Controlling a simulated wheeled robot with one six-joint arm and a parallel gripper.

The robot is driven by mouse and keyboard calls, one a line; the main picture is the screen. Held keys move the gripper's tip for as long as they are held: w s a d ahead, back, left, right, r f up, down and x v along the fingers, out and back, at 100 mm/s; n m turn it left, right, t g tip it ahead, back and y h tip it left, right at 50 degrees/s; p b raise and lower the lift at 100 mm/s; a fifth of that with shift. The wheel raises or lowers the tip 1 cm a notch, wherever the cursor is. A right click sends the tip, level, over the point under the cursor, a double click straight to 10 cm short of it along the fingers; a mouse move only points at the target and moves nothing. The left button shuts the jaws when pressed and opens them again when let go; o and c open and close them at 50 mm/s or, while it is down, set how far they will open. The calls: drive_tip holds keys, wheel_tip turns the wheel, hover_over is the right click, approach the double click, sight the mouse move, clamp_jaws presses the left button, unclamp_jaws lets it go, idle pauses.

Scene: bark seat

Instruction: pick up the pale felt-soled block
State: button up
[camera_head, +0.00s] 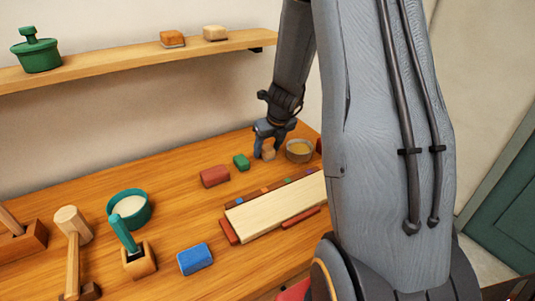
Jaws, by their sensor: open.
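My gripper (269,150) is open, pointing down near the back right of the wooden workbench. A small tan block (268,154) shows between or just behind its fingers, partly hidden by them. I cannot tell whether the fingers touch it or whether it has a felt sole. A pale cream block (215,33) sits on the wall shelf, well apart from my gripper. An orange-brown block with a light band (172,39) stands to its left.
A bowl of yellowish contents (299,151) stands just right of my gripper. Green (241,162) and red (215,176) blocks lie to its left. A pale board (275,208) lies in front. My arm hides the bench's right side. Bare bench lies back left.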

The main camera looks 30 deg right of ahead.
sight(267, 147)
drive_tip(key=shift+f, duration=0.1)
drive_tip(key=c, duration=1.1)
wheel_tip(267, 147, up, 10)
drive_tip(key=shift+p, duration=1.15)
drive_tip(key=shift+o, duration=1.1)
drive_tip(key=shift+c, duration=1.2)
